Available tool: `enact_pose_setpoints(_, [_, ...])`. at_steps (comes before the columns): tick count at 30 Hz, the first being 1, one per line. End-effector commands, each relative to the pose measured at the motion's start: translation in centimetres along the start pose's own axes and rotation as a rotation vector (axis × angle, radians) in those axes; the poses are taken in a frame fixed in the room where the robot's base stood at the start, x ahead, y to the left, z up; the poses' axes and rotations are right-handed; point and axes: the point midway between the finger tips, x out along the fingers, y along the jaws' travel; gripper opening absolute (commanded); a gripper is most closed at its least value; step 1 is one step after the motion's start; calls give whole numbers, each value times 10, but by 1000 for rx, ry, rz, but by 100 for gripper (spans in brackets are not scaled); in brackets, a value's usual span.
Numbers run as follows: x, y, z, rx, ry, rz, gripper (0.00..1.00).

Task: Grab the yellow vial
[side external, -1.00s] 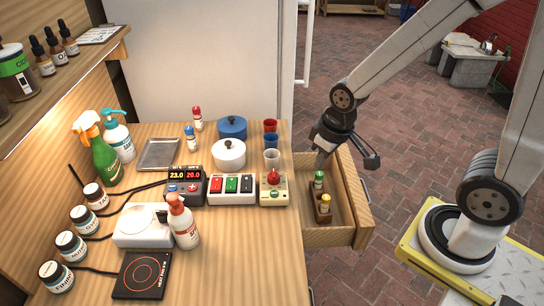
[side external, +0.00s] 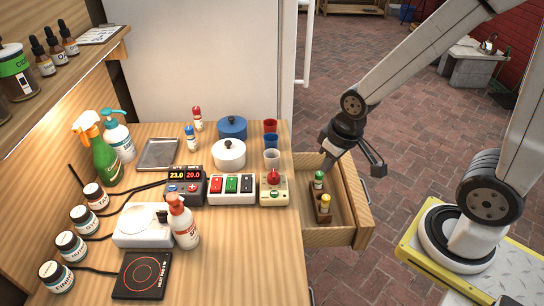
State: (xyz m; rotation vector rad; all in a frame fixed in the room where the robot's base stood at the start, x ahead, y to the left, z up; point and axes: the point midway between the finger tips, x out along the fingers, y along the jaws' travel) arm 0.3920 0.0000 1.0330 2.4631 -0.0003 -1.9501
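The yellow-capped vial (side external: 325,204) stands upright in a small brown holder (side external: 324,219) inside the open drawer (side external: 333,239). A green-capped vial (side external: 319,180) stands in the same holder, just behind it. My gripper (side external: 352,168) is over the back part of the drawer, behind and above both vials, and apart from the yellow one. Its fingers are spread apart, one toward the drawer and one out to the right, with nothing seen between them.
A control box with a red knob (side external: 272,189) sits at the table edge beside the drawer. Red, blue and clear cups (side external: 271,158) stand behind it. A red-capped vial (side external: 197,118) and a blue-capped vial (side external: 191,138) stand farther back. The drawer's front right area looks clear.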

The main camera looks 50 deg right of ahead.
Motion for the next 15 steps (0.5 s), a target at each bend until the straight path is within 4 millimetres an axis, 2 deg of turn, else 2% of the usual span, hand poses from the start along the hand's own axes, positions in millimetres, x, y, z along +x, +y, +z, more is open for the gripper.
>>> enact_pose_setpoints(1, [0, 0, 0, 0, 0, 0, 25])
enact_pose_setpoints(6, [0, 0, 0, 0, 0, 0, 79])
enact_pose_setpoints(15, [0, 0, 0, 0, 1, 0, 80])
